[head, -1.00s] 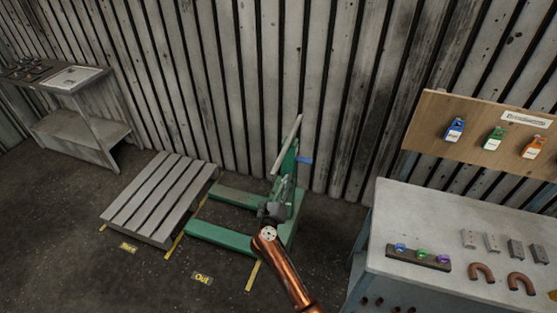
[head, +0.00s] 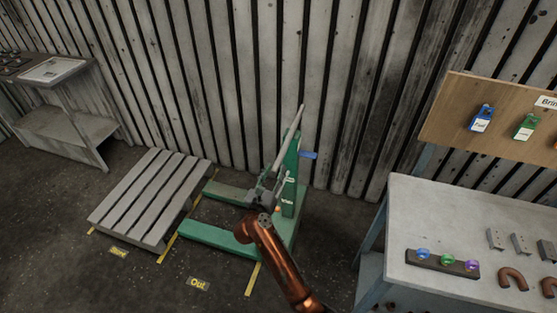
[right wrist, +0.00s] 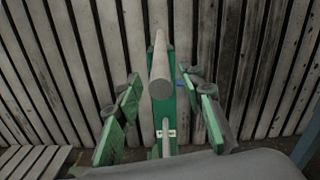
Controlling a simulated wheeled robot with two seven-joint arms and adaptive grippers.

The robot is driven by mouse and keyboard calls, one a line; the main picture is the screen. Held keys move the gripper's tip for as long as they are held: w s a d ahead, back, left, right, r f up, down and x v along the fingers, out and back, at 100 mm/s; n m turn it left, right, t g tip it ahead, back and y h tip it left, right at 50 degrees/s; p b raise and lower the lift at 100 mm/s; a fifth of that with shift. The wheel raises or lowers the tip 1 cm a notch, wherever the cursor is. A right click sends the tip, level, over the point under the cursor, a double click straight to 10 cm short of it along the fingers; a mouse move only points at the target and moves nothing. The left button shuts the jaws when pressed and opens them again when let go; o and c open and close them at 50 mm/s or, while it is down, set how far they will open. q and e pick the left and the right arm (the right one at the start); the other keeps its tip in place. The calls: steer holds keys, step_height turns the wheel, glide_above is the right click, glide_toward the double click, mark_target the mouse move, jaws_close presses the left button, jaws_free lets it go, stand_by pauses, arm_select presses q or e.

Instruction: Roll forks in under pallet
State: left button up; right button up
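The grey slatted pallet (head: 150,198) lies on the floor at left in the head view. The green pallet truck stands to its right. Its two forks, far (head: 228,193) and near (head: 218,238), point left, their tips close to the pallet's right side and outside it. A grey handle bar (head: 290,135) rises beside the truck's green post (head: 291,185). My right gripper (head: 263,197) is at the truck, low by the handle. In the right wrist view it (right wrist: 165,115) is open, its green-padded fingers on either side of the bar (right wrist: 161,80), apart from it. My left gripper is out of view.
Yellow floor lines and an "Out" label (head: 198,284) mark the floor. A workbench (head: 440,220) with small parts stands at right, a grey shelf table (head: 65,115) at far left. The plank wall is close behind the truck. Floor in front of the pallet is clear.

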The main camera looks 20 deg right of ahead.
mark_target(280, 159)
steer(key=x, duration=0.7)
steer(key=shift+b, duration=0.3)
steer(key=shift+d, duration=0.1)
steer(key=shift+c, duration=0.9)
steer(key=c, duration=0.7)
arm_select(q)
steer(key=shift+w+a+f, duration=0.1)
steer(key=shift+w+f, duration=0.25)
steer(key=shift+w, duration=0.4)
arm_select(e)
jaws_close()
